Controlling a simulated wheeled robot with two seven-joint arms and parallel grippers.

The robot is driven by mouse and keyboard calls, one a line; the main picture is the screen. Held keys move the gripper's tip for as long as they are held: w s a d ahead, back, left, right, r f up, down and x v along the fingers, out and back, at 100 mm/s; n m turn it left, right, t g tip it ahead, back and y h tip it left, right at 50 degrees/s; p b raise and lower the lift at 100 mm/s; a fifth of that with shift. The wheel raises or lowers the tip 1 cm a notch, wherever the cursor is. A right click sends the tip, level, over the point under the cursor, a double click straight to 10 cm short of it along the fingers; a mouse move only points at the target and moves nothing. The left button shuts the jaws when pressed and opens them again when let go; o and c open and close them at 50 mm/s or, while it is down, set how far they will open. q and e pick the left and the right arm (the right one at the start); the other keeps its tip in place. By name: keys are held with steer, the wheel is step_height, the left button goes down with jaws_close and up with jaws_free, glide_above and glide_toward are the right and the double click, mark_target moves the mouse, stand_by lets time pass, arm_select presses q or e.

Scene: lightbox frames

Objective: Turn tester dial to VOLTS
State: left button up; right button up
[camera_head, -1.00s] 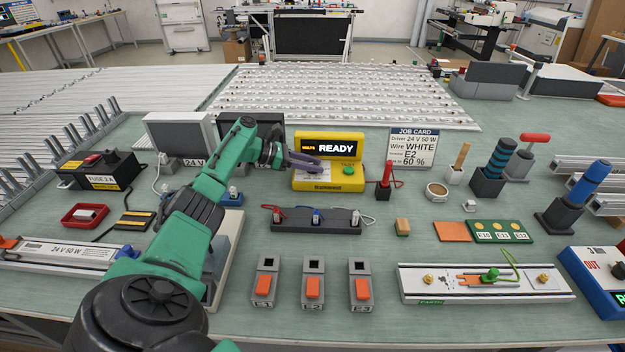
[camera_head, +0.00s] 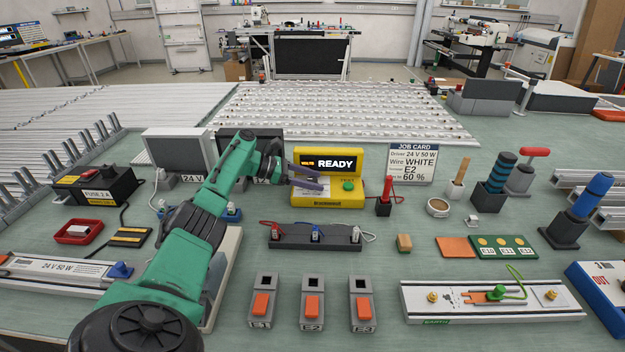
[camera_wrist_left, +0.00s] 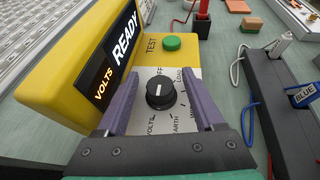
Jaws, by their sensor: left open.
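The yellow tester (camera_head: 356,198) stands in the middle of the bench, its display lit with VOLTS and READY. My left gripper (camera_head: 320,181) is at the tester's left part, hiding the dial there. In the left wrist view, the black round dial (camera_wrist_left: 160,95) with a white mark sits between the two purple fingers of my left gripper (camera_wrist_left: 160,80). They are open, one on each side, with visible gaps. Labels OFF, LOAD, EARTH and VOLTS surround the dial. I cannot tell which label the mark points to. My right gripper is not seen.
A red probe in a black stand (camera_head: 384,205) is right of the tester. A dark block with wire plugs (camera_head: 315,240) lies in front. A job card (camera_head: 411,163) stands behind right. Grey displays (camera_head: 180,150) stand behind my left arm.

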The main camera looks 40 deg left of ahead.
arm_select(q)
steer(key=b+v, duration=0.1)
steer(key=v, duration=1.3)
steer(key=shift+a+r+b, duration=0.15)
steer(key=shift+b, duration=0.25)
steer(key=shift+s, duration=0.1)
